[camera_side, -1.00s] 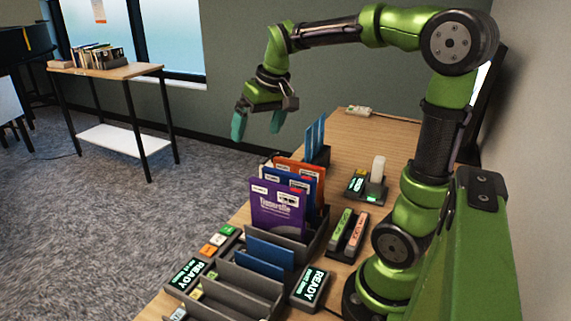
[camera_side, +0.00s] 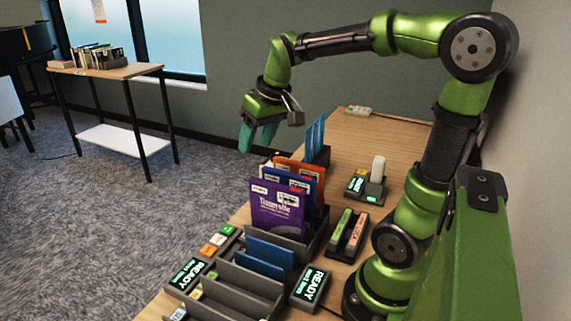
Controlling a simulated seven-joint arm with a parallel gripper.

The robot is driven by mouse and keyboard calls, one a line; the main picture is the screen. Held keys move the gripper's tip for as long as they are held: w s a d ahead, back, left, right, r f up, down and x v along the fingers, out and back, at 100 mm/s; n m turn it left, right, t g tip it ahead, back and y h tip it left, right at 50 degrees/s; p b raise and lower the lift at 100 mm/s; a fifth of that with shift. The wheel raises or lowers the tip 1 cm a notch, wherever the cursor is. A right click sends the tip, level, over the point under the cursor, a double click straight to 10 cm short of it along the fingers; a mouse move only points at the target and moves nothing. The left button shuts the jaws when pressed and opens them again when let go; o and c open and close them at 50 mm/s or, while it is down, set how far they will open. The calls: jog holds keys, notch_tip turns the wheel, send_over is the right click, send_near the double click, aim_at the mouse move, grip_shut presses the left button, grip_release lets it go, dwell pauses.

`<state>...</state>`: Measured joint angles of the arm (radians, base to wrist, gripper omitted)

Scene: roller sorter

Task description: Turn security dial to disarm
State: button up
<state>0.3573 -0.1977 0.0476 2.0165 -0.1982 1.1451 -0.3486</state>
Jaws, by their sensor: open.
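My gripper (camera_side: 257,140) hangs above the far-left end of the desk, fingers pointing down, open and empty. It is apart from everything below it. No part is clearly marked as a security dial. A small dark device (camera_side: 366,193) with green-lit displays lies on the desk right of the book rack, and an upright white piece (camera_side: 378,169) stands on it. I cannot tell whether this is the dial. My gripper is to the left of this device and above it.
A dark rack with upright purple (camera_side: 277,209), blue and orange books stands mid-desk. Two dark boxes read READY (camera_side: 187,273) (camera_side: 310,286). A two-slot holder (camera_side: 348,233) sits right of the rack. A power strip (camera_side: 358,111) lies at the back. Bare desk (camera_side: 392,146) surrounds the device.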

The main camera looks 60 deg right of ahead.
aim_at(275, 154)
jog(key=w+d+r+n+g, duration=0.25)
jog(key=d+n, duration=0.35)
jog(key=d, duration=0.3)
jog(key=w+d+r+n+g, duration=0.1)
jog(key=w+d+n+g, duration=0.15)
jog(key=d+n, duration=0.55)
jog(key=shift+m+t, duration=0.4)
jog(key=shift+m, duration=0.3)
jog(key=f, duration=1.6)
jog(key=shift+w+d+f, duration=0.1)
jog(key=shift+d+f, duration=0.15)
jog(key=shift+d, duration=0.15)
grip_shut()
